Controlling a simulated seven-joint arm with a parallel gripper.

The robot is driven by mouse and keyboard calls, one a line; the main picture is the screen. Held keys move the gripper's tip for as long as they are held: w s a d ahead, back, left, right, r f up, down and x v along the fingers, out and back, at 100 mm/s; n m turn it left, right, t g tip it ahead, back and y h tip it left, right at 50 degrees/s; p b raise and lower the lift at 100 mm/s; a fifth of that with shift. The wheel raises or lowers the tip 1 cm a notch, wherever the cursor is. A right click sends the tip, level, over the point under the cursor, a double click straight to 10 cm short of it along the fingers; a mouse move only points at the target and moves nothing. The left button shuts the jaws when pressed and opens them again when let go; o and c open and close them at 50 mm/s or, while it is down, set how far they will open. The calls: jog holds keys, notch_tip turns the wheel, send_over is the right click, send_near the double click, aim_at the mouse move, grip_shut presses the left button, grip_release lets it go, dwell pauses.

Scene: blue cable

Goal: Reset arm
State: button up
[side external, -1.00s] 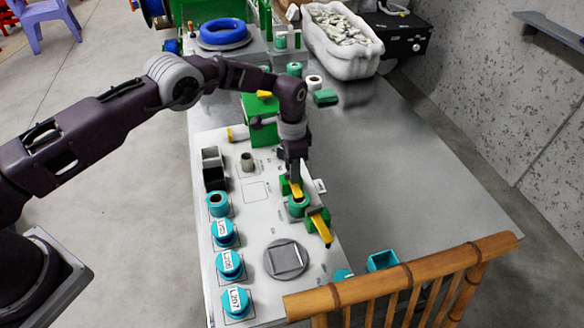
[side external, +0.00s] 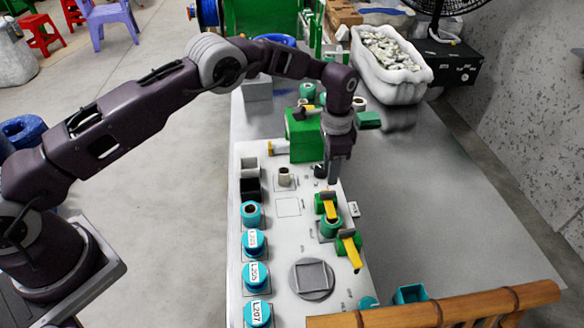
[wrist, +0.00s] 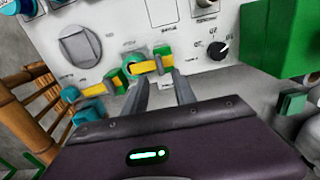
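My gripper (side external: 333,178) points down over the white panel (side external: 280,227), above and behind the green fittings with yellow levers, and looks clear of them. In the wrist view my gripper (wrist: 161,85) has its two dark fingers apart with nothing held between them. Beyond the fingertips is a green fitting with a yellow lever (wrist: 147,67). A second yellow lever (wrist: 100,89) lies to its left. In the side view the same levers are the upper one (side external: 329,206) and the lower one (side external: 351,253). The blue cable ring (side external: 277,40) is partly hidden behind my arm.
Teal cylinders (side external: 255,243) line the panel's left side, near a round grey disc (side external: 312,279). A green box (side external: 304,137) stands behind my gripper. A white basket (side external: 388,65) is at the back, a bamboo rail (side external: 450,308) at the front. The table's right side is clear.

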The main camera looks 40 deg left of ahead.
jog(key=s+a+r+n+t, duration=0.1)
jog(key=s+a+r+n, duration=0.2)
jog(key=r, duration=0.6)
jog(key=s+a+r+t, duration=0.1)
jog(key=s+a+r, duration=0.1)
jog(key=s+r, duration=0.5)
jog(key=s+a+r+n+t, duration=0.1)
jog(key=s+a+r+n, duration=0.15)
jog(key=r, duration=0.85)
jog(key=s+a+r+n+t, duration=0.1)
jog(key=s+a+r, duration=0.1)
jog(key=s, duration=0.4)
jog(key=s+a+r, duration=0.1)
jog(key=s+r, duration=0.2)
jog(key=s, duration=0.3)
jog(key=s+a+f+n+t, duration=0.1)
jog(key=s+f, duration=0.3)
jog(key=s, duration=1)
jog(key=shift+a+n+t, duration=0.3)
jog(key=shift+a+n, duration=0.2)
jog(key=shift+n, duration=0.35)
